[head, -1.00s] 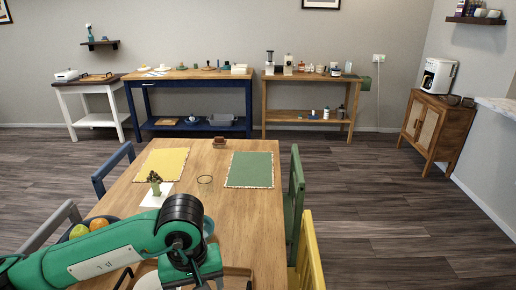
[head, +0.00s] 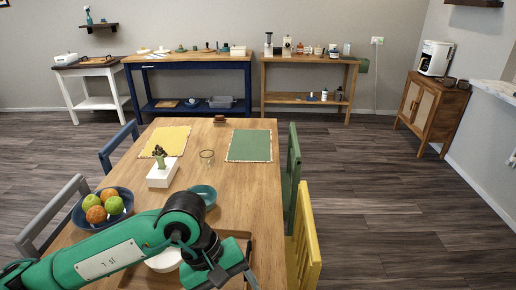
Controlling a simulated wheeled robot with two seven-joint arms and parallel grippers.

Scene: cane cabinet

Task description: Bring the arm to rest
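My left arm, green with black joints, reaches in from the lower left over the near end of the wooden table (head: 240,190). My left gripper (head: 232,277) is at the bottom edge of the head view, partly cut off, beside a white bowl (head: 164,261). I cannot make out whether its fingers are apart or together. My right gripper is not in view. The cane cabinet (head: 428,118) stands against the right wall with its doors looking shut, well away from my arm.
A blue fruit bowl (head: 122,212) stands left of my arm, and a teal bowl (head: 205,193) stands just beyond it. A white block with a plant (head: 161,176) is farther back. A yellow chair (head: 306,250) and a green chair (head: 292,180) flank the table's right side.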

